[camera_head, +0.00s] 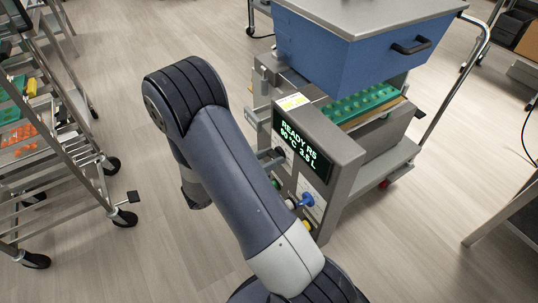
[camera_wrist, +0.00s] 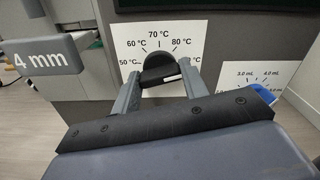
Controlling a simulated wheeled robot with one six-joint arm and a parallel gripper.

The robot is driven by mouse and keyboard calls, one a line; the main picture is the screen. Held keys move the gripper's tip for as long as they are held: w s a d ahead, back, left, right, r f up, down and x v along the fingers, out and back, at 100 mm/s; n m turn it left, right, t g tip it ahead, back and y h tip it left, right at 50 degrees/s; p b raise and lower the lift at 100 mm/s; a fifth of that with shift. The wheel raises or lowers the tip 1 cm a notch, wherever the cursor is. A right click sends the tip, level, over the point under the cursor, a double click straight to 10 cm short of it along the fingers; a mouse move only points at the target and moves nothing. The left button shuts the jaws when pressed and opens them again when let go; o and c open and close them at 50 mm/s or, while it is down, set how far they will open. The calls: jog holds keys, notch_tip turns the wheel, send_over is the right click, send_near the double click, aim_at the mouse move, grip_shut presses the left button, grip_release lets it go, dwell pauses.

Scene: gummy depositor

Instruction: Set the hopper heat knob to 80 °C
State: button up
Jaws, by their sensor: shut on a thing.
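The hopper heat knob (camera_wrist: 158,66) is a dark round-topped knob in the wrist view. It sits on a white dial plate (camera_wrist: 190,28) marked 50, 60, 70 and 80 °C, with one more label at the right partly hidden. My gripper (camera_wrist: 160,80) is shut on the knob, one finger on each side. A pale mark shows low on the knob, but I cannot tell which value the knob points to. The display (camera_head: 302,148) on the machine reads READY, with a temperature too small to read surely.
A grey block marked 4 mm (camera_wrist: 42,57) juts out left of the dial. A blue knob (camera_wrist: 264,92) with an mL scale is at the right, also in the head view (camera_head: 306,200). A wheeled rack (camera_head: 60,130) stands at the left; the floor between is clear.

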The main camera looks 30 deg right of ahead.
jog(key=n+p, duration=0.1)
jog(key=p, duration=0.1)
jog(key=n+p, duration=0.2)
jog(key=shift+r+n+p, duration=0.25)
jog(key=shift+n+p, duration=0.05)
jog(key=shift+f+n+p, duration=0.2)
jog(key=shift+n+p, duration=1.1)
jog(key=shift+n, duration=0.2)
jog(key=o, duration=1)
jog(key=a, duration=1)
jog(key=shift+s+a, duration=0.2)
jog(key=shift+a, duration=0.2)
